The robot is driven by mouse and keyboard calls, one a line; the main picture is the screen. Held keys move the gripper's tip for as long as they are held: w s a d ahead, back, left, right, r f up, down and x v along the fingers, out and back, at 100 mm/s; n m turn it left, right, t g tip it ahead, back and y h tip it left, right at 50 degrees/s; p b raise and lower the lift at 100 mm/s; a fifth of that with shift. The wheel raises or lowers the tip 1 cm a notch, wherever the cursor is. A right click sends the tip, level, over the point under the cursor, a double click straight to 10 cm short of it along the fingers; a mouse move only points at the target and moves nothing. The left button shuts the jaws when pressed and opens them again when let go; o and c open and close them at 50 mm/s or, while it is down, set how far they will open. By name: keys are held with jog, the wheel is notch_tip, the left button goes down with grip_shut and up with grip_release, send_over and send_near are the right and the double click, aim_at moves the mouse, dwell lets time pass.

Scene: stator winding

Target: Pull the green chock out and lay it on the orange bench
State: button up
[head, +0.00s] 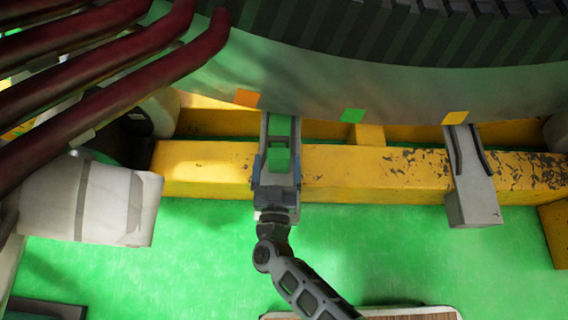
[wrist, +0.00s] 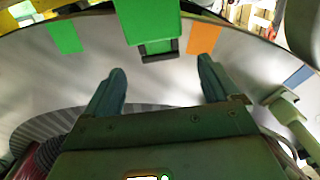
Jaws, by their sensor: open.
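The green chock (wrist: 150,22) shows at the top of the wrist view, beside an orange patch on the grey curved rim. In the head view it shows as a green piece (head: 279,125) in a grey bracket under the big ring. My gripper (head: 277,168) is over the yellow beam, just below the chock in the picture. In the wrist view my gripper (wrist: 161,66) has its two fingers spread, with nothing between them. The chock lies ahead of the fingertips, apart from them in that view. I cannot make out the orange bench in either view.
The large ring's grey rim (head: 400,90) spans the top, with orange, green and yellow patches. A grey bracket (head: 472,205) sits on the yellow beam (head: 385,170) at the right. Dark red pipes (head: 100,110) and a white roll (head: 85,200) crowd the left. Green floor lies below.

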aim_at(278, 143)
jog(key=shift+w, duration=0.1)
jog(key=shift+w+d+b, duration=0.1)
jog(key=shift+w+b, duration=1)
jog(key=shift+w, duration=2.75)
jog(key=shift+c, duration=0.2)
